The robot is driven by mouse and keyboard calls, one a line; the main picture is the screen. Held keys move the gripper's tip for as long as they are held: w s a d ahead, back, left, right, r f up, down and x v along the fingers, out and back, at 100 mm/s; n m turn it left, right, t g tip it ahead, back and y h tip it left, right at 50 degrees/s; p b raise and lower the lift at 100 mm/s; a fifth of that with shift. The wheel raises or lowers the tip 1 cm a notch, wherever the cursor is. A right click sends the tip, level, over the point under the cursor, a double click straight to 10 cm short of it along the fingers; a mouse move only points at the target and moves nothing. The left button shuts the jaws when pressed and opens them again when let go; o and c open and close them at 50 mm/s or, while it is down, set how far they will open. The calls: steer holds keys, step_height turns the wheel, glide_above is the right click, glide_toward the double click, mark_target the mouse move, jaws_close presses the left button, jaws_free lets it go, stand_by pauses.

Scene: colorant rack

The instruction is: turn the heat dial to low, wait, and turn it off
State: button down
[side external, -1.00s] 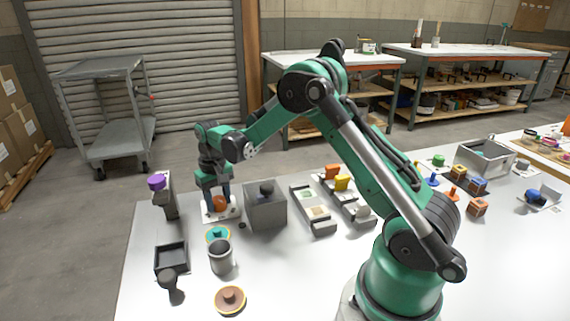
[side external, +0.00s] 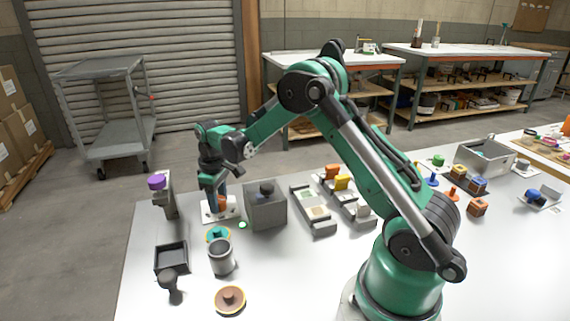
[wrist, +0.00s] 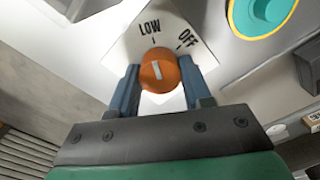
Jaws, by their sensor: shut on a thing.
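The orange heat dial (wrist: 158,72) sits on a white plate (wrist: 118,45) marked LOW and OFF in the wrist view. Its white pointer line aims about at the LOW tick. My gripper (wrist: 160,78) has its two blue fingers on either side of the dial, shut on it. In the side view my gripper (side external: 220,202) reaches down to the dial (side external: 222,203), which is partly hidden by the fingers. A small lamp (side external: 242,225) by the plate's corner glows green.
A grey box (side external: 265,212) stands close to the right of the dial plate. A teal round piece (side external: 218,234) and a grey cup (side external: 221,262) are in front. A post with a purple top (side external: 157,182) stands to the left.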

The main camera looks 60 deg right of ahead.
stand_by(0.3)
steer(key=shift+c, duration=1.8)
jaws_free()
steer(key=shift+r, duration=0.1)
steer(key=shift+r, duration=2.75)
steer(key=shift+a+r, duration=0.15)
steer(key=shift+r, duration=0.05)
steer(key=s+a+r+m+t, duration=0.1)
steer(key=s+a+r+t, duration=0.2)
steer(key=s+a, duration=0.2)
steer(key=s+a+r+m+t, duration=0.1)
steer(key=s+a+r+t, duration=0.3)
steer(key=s, duration=0.4)
steer(key=shift+s+a, duration=0.25)
steer(key=shift+a, duration=0.6)
